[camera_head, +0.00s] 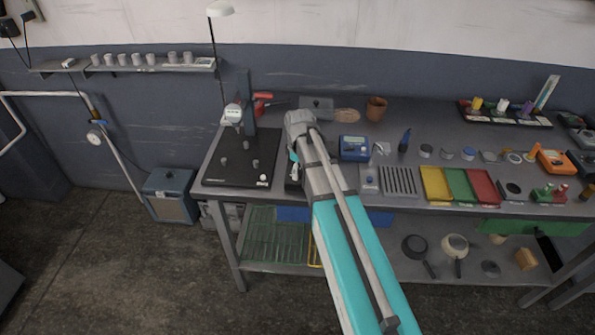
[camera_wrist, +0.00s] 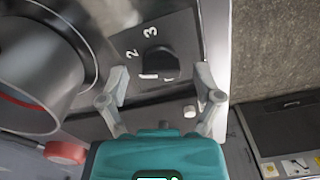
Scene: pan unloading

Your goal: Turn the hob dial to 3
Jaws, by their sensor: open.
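In the wrist view, the black round hob dial (camera_wrist: 161,61) sits on a dark hob panel (camera_wrist: 188,30). White numerals 2 and 3 show beside it, and a white 1 partly shows at its lower edge. A short white mark lies at the dial's lower left; I cannot tell for sure which number it points to. My gripper (camera_wrist: 161,74) is open, its fingertips on either side of the dial's near edge, with nothing held. I cannot tell whether they touch. In the head view my arm hides the dial, and my gripper (camera_head: 293,172) shows only partly.
A dark metal pot (camera_wrist: 40,65) stands close left of the dial. A red knob-like part (camera_wrist: 66,152) is near my left finger, and a small white button (camera_wrist: 190,112) near the right one. In the head view, a blue device (camera_head: 354,148) stands on the bench right of my arm.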

